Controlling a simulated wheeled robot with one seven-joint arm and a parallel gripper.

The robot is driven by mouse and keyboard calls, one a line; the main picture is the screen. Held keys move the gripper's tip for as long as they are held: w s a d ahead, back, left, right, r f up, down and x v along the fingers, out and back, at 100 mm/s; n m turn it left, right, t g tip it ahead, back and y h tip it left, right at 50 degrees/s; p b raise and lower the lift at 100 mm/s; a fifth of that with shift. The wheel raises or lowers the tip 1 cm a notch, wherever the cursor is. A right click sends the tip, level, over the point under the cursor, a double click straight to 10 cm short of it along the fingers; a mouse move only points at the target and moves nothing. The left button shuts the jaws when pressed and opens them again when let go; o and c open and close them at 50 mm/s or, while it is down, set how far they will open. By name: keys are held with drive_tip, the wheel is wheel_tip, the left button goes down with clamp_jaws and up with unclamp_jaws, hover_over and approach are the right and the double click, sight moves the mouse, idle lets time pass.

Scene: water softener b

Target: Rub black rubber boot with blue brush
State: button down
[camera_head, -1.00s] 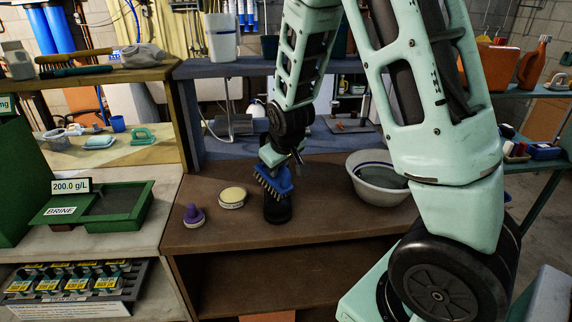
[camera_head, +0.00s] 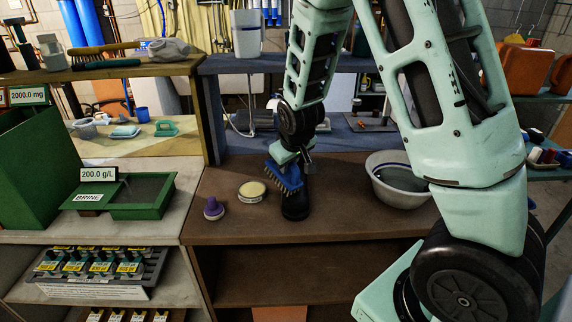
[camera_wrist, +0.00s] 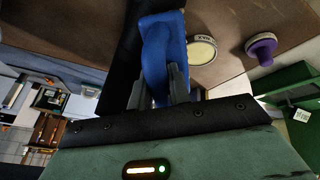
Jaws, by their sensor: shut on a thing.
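My gripper (camera_wrist: 160,90) is shut on the blue brush; its fingers clasp the brush's blue body in the wrist view. In the head view the blue brush (camera_head: 284,178) is tilted, with its bristles facing down and left. The black rubber boot (camera_head: 296,205) stands on the brown bench, right behind or against the brush. The brush overlaps the boot in the head view; I cannot tell whether the bristles touch it. In the wrist view a dark shape (camera_wrist: 124,60) beside the brush looks like the boot, partly hidden by the brush and gripper.
A round tin (camera_head: 252,191) and a purple-handled tool (camera_head: 213,208) stand left of the boot on the brown bench (camera_head: 240,230). A white basin (camera_head: 398,190) stands to the right. A green brine tray (camera_head: 145,212) is on the left counter. The bench front is clear.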

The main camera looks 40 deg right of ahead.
drive_tip(key=shift+s+d+f+b, duration=0.2)
drive_tip(key=shift+s+d+b, duration=0.4)
drive_tip(key=shift+s+d, duration=0.8)
drive_tip(key=shift+s+d+r, duration=0.1)
drive_tip(key=shift+s+d, duration=0.2)
drive_tip(key=shift+d, duration=0.5)
drive_tip(key=shift+w+a+r, duration=0.2)
drive_tip(key=shift+w+a, duration=0.7)
drive_tip(key=shift+a, duration=0.25)
drive_tip(key=shift+w+a+f+p, duration=0.1)
drive_tip(key=shift+w+a+p, duration=0.4)
drive_tip(key=shift+a, duration=0.25)
drive_tip(key=shift+w+a+f+p, duration=0.1)
drive_tip(key=shift+w+a+p, duration=0.25)
drive_tip(key=shift+w+a, duration=0.35)
drive_tip(key=shift+s, duration=0.1)
drive_tip(key=shift+r, duration=0.1)
drive_tip(key=r+p, duration=0.1)
drive_tip(key=r, duration=0.1)
drive_tip(key=r+p, duration=0.2)
drive_tip(key=s+a+r+p, duration=0.1)
drive_tip(key=p, duration=0.1)
drive_tip(key=shift+s+r, duration=0.1)
drive_tip(key=shift+r, duration=0.3)
